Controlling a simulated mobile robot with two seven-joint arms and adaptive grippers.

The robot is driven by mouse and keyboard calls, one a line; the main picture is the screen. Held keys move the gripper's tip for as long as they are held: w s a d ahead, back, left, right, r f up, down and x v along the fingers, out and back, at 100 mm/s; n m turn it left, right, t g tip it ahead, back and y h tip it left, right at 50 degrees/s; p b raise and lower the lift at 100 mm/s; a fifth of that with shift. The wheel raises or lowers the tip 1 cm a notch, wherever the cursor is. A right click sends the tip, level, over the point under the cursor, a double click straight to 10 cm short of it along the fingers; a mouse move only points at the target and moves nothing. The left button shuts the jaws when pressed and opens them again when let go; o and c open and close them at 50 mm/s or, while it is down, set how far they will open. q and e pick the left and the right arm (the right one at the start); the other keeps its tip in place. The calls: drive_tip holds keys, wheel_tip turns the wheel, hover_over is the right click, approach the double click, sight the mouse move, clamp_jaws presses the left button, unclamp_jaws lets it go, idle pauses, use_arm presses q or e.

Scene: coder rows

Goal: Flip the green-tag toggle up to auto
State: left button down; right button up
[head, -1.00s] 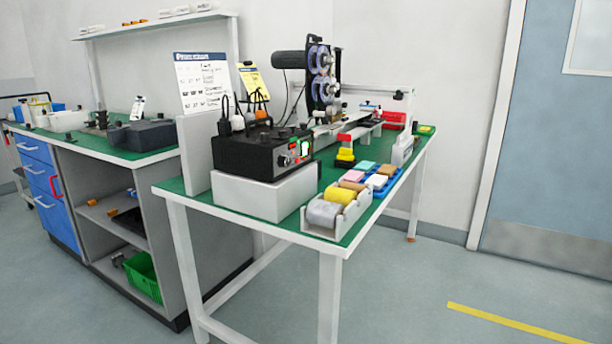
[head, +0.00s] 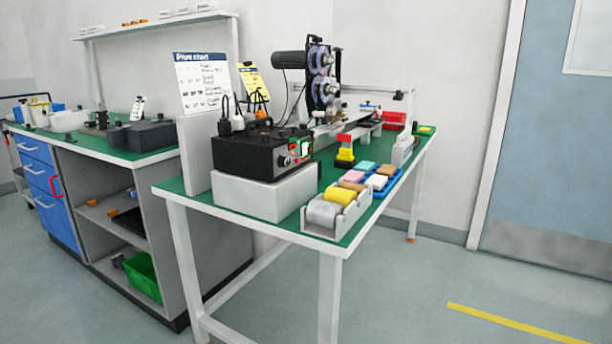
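A black control box (head: 252,152) sits on a white block (head: 266,192) on the green-topped table. Its right-hand face carries small controls, with red spots and a lit green-white patch (head: 305,147). This patch may be the green tag, but it is too small to tell. The toggle itself and its position cannot be made out at this size. Neither of my grippers shows in the head view.
The green-topped table (head: 196,185) also holds a tape dispenser (head: 322,214), a blue tray (head: 391,183) of coloured blocks, a yellow-and-black stamp (head: 345,155) and a reel machine (head: 321,80). A blue-drawer bench (head: 48,190) stands left. Floor at front right is clear.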

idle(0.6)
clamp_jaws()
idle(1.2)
